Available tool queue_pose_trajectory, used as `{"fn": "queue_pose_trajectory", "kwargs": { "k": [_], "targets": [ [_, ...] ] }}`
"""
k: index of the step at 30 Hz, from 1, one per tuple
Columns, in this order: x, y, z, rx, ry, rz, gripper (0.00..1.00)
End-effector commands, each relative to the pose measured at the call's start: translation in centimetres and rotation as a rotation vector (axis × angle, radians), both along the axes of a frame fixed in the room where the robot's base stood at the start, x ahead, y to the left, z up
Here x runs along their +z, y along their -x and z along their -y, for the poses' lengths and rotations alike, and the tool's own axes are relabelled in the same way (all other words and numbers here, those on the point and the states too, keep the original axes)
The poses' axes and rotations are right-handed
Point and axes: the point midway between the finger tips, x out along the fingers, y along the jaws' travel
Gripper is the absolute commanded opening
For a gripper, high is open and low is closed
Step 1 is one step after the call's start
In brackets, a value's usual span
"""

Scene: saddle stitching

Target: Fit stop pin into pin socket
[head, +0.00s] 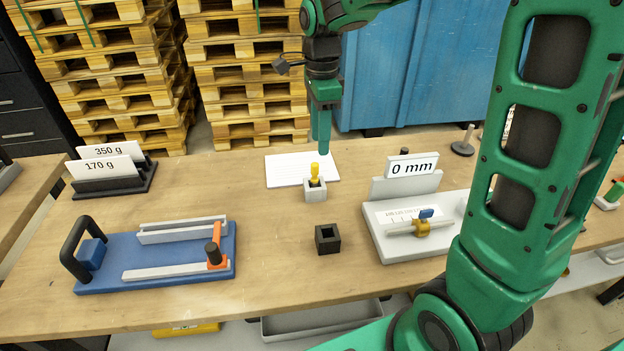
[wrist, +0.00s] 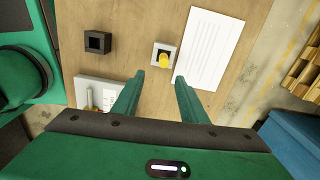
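A yellow pin (head: 315,173) stands upright in a small light grey block (head: 316,193) on the table. In the wrist view the yellow pin (wrist: 165,61) and the light block (wrist: 155,50) lie just beyond the gap between my fingertips. My gripper (head: 321,148) points down above and behind the pin. In the wrist view my gripper (wrist: 160,77) is open, with nothing between its fingers. A black block with a square hole (head: 327,239) stands nearer the front; it also shows in the wrist view (wrist: 97,41). I cannot tell for sure which part is the pin socket.
A white lined sheet (head: 290,168) lies behind the pin. A blue stitching jig (head: 165,277) is at the left, and a grey gauge stand marked 0 mm (head: 405,250) at the right. Weight cards (head: 107,165) stand at the back left. Table space around the black block is clear.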

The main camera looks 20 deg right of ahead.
Motion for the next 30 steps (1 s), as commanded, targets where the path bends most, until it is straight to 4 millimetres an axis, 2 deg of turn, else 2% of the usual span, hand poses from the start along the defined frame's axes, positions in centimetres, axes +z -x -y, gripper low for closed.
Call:
{"fn": "queue_pose_trajectory", "kwargs": {
  "k": [3, 6, 12, 20, 30],
  "targets": [
    [-0.4, -0.8, -1.3, -0.041, -0.004, -0.001, 0.39],
    [-1.4, -1.0, -1.6, -0.056, -0.004, -0.003, 0.39],
    [-4.3, -1.0, -1.5, -0.058, -0.005, -0.004, 0.39],
    [-6.2, -1.0, -1.4, -0.057, -0.004, -0.001, 0.39],
    [-10.4, -0.9, -0.9, -0.058, -0.004, -0.003, 0.39]
  ]
}}
